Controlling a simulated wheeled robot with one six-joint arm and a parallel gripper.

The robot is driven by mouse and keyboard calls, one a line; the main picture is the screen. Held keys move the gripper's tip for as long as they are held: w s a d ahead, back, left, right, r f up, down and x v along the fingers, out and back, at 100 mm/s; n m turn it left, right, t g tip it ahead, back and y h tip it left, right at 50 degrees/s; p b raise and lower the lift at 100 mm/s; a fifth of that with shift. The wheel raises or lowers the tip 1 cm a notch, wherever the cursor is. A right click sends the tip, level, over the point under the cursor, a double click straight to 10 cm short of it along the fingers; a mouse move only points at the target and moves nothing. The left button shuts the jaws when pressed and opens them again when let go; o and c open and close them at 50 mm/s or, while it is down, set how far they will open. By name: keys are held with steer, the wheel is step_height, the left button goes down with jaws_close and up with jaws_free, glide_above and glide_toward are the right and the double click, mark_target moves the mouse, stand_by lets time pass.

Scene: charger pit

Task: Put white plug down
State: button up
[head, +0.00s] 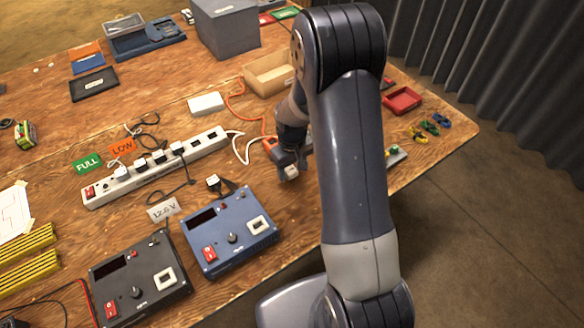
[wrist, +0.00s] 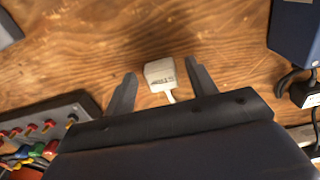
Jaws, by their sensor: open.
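The white plug (wrist: 160,72) lies on the wooden table between the spread fingers of my gripper (wrist: 162,88) in the wrist view. Its pale cable runs back under the gripper body. Both fingers stand clear of the plug's sides. In the head view the white plug (head: 291,172) shows at the tip of my gripper (head: 287,168), to the right of the blue box. My arm hides part of the table behind it.
A blue control box (head: 232,232) and a black one (head: 138,277) stand left of my gripper. A white power strip (head: 155,168) with several plugs lies behind them. A red tray (head: 402,100) and coloured clips (head: 428,128) are at the right. Bare wood surrounds the plug.

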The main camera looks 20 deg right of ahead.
mark_target(292, 172)
step_height(292, 172, up, 12)
stand_by(0.4)
step_height(292, 172, down, 13)
steer(key=shift+r+b, duration=0.1)
steer(key=shift+b, duration=0.2)
step_height(292, 172, up, 3)
steer(key=shift+f, duration=0.1)
steer(key=shift+r, duration=0.75)
